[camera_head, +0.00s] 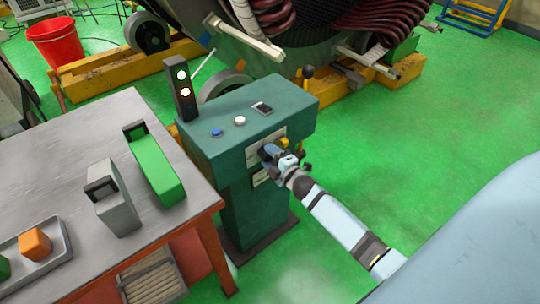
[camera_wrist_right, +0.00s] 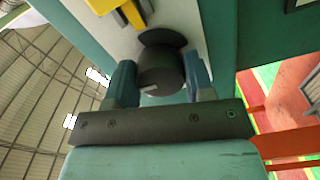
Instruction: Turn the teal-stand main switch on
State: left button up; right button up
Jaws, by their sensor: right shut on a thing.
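The teal stand (camera_head: 245,205) stands in the middle of the head view, with a pale panel on its front side. The main switch is a dark round knob (camera_wrist_right: 160,70) on this panel in the right wrist view, with a short white mark on its near rim. My right gripper (camera_head: 276,155) is at the panel. In the right wrist view its two blue fingers are shut on the knob, one on each side. In the head view the gripper hides most of the knob. My left gripper is not in view.
A yellow part (camera_wrist_right: 118,10) sits close beside the knob. A table (camera_head: 60,180) with green and grey holders is left. Green floor (camera_head: 420,130) is clear at right.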

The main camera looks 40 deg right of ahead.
jog(key=o, duration=0.9)
jog(key=s, duration=0.9)
jog(key=s+d, duration=0.1)
jog(key=s, duration=0.3)
jog(key=shift+s, duration=0.4)
